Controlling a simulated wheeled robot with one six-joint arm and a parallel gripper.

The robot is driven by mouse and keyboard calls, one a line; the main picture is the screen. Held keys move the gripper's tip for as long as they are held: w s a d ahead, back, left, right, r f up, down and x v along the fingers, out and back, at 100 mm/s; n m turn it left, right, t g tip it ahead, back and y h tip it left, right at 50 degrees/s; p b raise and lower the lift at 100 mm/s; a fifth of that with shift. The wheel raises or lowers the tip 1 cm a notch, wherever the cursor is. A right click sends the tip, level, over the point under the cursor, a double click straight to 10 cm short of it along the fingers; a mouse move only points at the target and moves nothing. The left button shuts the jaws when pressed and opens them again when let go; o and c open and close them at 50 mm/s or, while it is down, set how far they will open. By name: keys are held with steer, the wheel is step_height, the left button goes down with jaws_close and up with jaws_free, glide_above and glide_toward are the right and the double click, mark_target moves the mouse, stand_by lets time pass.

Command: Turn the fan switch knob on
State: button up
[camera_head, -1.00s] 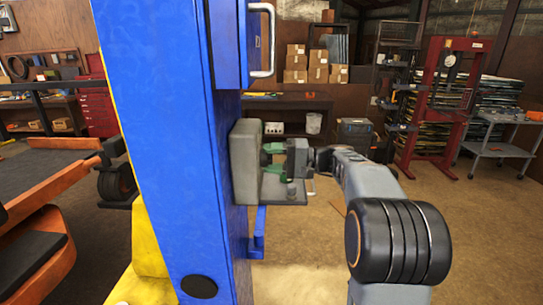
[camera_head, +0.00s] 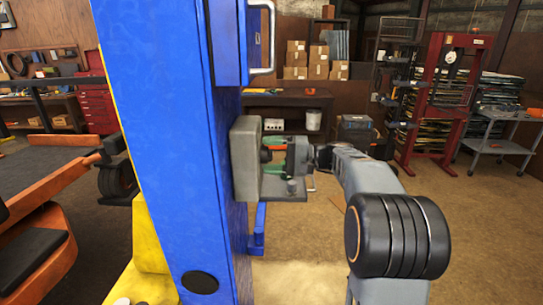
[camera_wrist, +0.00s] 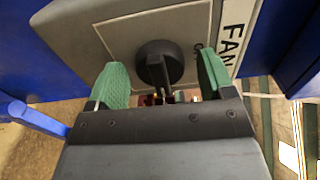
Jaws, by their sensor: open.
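The fan switch knob (camera_wrist: 158,62) is black and round with a raised grip bar, on a grey switch box (camera_wrist: 92,28) beside a "FAN" label (camera_wrist: 236,32). In the wrist view the knob lies between the two green fingers of my gripper (camera_wrist: 162,84), with a gap on each side. The gripper is open and looks apart from the knob. In the head view the grey box (camera_head: 245,165) is fixed to the side of a blue post, and my gripper (camera_head: 273,159) reaches it from the right. The knob is mostly hidden there by the fingers.
The tall blue post (camera_head: 170,140) stands close on the left, with a blue cabinet and metal handle (camera_head: 263,40) above the switch box. A blue bracket (camera_head: 259,230) sticks out below. The floor (camera_head: 310,245) to the right is open.

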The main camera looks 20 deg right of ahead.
steer(key=b+v, duration=0.2)
steer(key=v, duration=1.2)
steer(key=shift+a, duration=0.1)
